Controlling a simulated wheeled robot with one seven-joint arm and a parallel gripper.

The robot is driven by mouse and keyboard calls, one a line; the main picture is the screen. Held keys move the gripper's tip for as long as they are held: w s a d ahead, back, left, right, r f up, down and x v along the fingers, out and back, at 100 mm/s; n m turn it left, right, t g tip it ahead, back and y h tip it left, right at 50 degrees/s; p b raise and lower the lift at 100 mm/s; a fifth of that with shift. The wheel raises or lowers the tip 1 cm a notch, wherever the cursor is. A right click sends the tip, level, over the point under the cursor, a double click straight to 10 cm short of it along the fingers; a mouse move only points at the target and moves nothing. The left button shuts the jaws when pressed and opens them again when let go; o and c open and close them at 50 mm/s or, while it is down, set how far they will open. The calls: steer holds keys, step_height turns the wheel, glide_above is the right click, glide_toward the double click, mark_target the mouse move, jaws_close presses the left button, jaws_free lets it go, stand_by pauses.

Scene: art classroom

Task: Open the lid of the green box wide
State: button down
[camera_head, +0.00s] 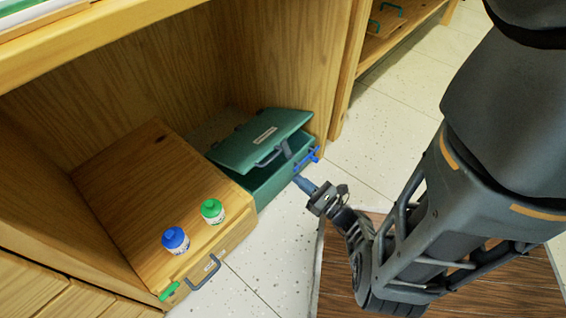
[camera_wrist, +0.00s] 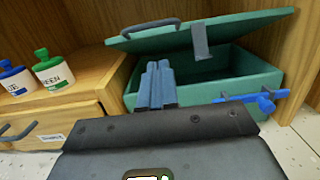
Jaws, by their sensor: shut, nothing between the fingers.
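The green box (camera_head: 280,182) stands at the right end of the low wooden cabinet. Its lid (camera_head: 255,145) is partly raised and slopes over the box, leaving a gap at the front; the lid also shows in the wrist view (camera_wrist: 245,24). A grey handle (camera_head: 270,158) and a grey hasp (camera_wrist: 200,40) are on the lid's front. A blue latch part (camera_wrist: 265,99) is on the box's front. My gripper (camera_head: 302,181) is shut and empty, just in front of the box. In the wrist view its blue-grey fingertips (camera_wrist: 158,70) appear below the lid's front edge; contact is unclear.
A wooden box or drawer (camera_head: 140,185) stands left of the green box, with a blue-capped bottle (camera_head: 176,241) and a green-capped bottle (camera_head: 212,212) on top. The cabinet's right post (camera_head: 338,90) is close to the green box. Tiled floor (camera_head: 372,160) lies open at right.

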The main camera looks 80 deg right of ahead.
steer(key=w+d+r, duration=0.3)
steer(key=w+d, duration=0.1)
steer(key=w, duration=0.2)
steer(key=shift+w+r, duration=0.2)
steer(key=shift+r, duration=0.15)
steer(key=shift+w+r+y+p, duration=0.3)
steer(key=shift+r+p, duration=0.2)
steer(key=shift+p, duration=0.2)
stand_by(0.4)
